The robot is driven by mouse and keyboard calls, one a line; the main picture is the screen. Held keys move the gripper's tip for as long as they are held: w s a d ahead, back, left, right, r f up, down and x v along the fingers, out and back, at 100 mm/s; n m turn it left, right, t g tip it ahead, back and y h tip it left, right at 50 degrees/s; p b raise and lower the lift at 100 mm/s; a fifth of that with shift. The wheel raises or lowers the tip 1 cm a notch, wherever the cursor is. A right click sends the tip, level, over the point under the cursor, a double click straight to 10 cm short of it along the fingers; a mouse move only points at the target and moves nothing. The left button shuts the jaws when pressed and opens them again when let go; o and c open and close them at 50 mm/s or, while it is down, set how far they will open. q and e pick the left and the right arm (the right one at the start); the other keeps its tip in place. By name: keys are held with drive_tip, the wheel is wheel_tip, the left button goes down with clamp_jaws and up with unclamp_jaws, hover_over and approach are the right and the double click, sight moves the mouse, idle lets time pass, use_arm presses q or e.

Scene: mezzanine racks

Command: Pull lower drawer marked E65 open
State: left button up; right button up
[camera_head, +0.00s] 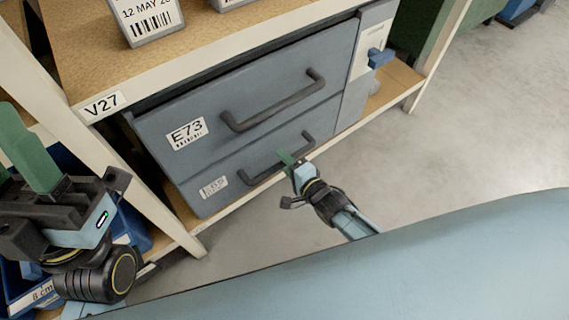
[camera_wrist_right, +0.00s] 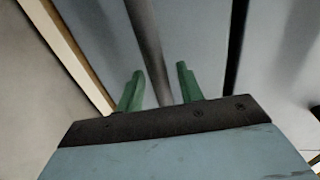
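The lower drawer (camera_head: 235,177) is a grey-blue front with a dark bar handle (camera_head: 262,178) and a white label (camera_head: 213,187) too blurred to read. It looks shut, beneath the upper drawer marked E73 (camera_head: 187,133). My right gripper (camera_head: 287,158) is at the lower handle. In the right wrist view, its two green fingers (camera_wrist_right: 160,88) stand apart with the dark handle bar (camera_wrist_right: 150,45) running between them, gaps showing on both sides. My left gripper (camera_head: 28,150) is at the left edge, away from the drawers; its finger gap is not clear.
The cabinet sits in a cream rack with a shelf edge marked V27 (camera_head: 103,105) above it. A rack post (camera_head: 140,190) stands left of the drawers. Blue bins (camera_head: 30,285) are at lower left. Grey floor (camera_head: 465,120) is clear at right.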

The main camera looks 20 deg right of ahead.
drive_tip(key=shift+w+a, duration=0.1)
drive_tip(key=shift+w, duration=0.1)
clamp_jaws()
idle(0.3)
